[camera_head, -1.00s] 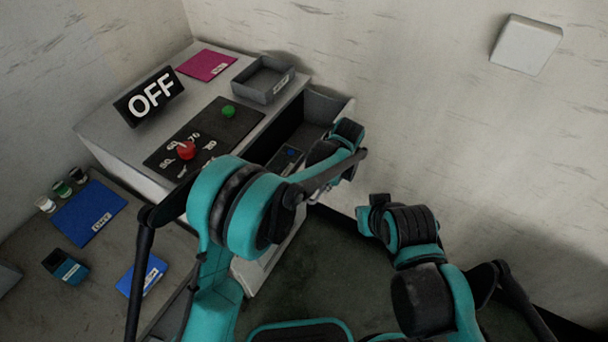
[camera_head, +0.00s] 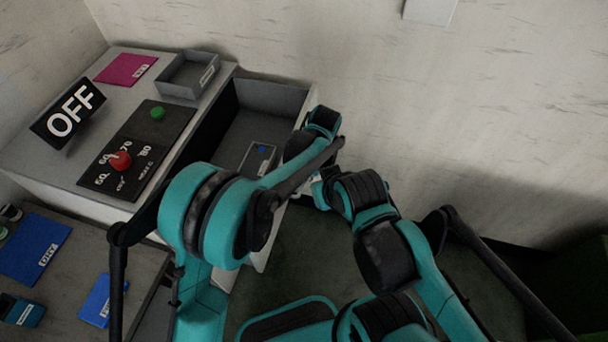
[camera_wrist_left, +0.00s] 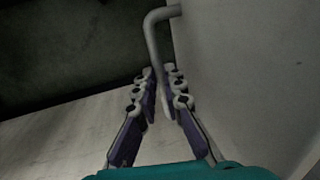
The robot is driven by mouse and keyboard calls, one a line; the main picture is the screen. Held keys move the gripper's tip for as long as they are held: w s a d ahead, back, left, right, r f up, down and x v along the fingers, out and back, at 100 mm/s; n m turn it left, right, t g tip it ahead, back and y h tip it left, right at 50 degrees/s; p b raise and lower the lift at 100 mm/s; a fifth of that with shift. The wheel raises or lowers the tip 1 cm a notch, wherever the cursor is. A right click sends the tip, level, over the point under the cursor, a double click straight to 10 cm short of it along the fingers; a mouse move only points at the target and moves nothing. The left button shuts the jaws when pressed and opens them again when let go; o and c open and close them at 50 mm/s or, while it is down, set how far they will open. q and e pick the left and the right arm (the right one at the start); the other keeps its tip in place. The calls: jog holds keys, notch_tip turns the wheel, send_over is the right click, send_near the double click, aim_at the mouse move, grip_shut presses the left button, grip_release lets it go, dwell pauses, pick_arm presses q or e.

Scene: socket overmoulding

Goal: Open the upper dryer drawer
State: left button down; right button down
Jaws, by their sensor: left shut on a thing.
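The upper dryer drawer (camera_head: 262,130) stands pulled out from the white dryer cabinet (camera_head: 60,185), and its inside shows in the head view. In the left wrist view the fingers of my left gripper (camera_wrist_left: 160,88) are shut on the drawer's grey bar handle (camera_wrist_left: 156,38), beside the pale drawer front (camera_wrist_left: 240,70). In the head view my left arm hides the handle and most of the left gripper. My right arm is at the right of the drawer, and its gripper's fingers cannot be made out clearly.
A small box with a blue item (camera_head: 259,158) lies inside the drawer. On the cabinet are a grey tray (camera_head: 187,77), a pink card (camera_head: 126,69), a black panel with red and green knobs (camera_head: 138,150) and an OFF sign (camera_head: 68,115). A wall stands behind.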

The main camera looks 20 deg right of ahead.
pick_arm(q)
jog(key=c, duration=1.6)
grip_release()
jog(key=shift+r, duration=0.1)
notch_tip(320, 180, up, 12)
jog(key=s+d, duration=0.1)
jog(key=shift+s+d+f, duration=0.15)
jog(key=shift+d+f, duration=0.05)
jog(key=shift+d, duration=0.2)
